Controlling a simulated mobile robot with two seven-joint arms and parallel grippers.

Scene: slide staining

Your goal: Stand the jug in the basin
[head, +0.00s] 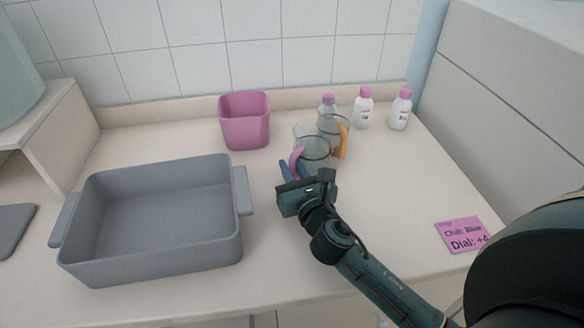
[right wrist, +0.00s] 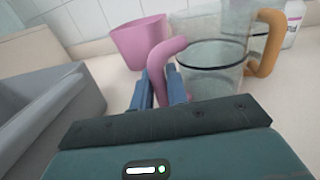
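A clear jug with a pink handle (head: 313,153) stands on the counter right of the basin; its handle also shows in the right wrist view (right wrist: 167,62). My right gripper (head: 292,172) is at this handle. In the right wrist view its two blue fingers (right wrist: 160,88) lie on either side of the handle, close against it. The jug looks upright and appears to rest on the counter. The grey basin (head: 242,225) stands on the left, and its inside is empty. My left gripper is not in view.
A second clear jug with an orange handle (head: 343,137) stands right behind the first, overlapping it. White bottles with pink caps (head: 363,108) stand at the back right. A pink bin (head: 245,122) is by the wall. A pink note (head: 462,235) lies at right.

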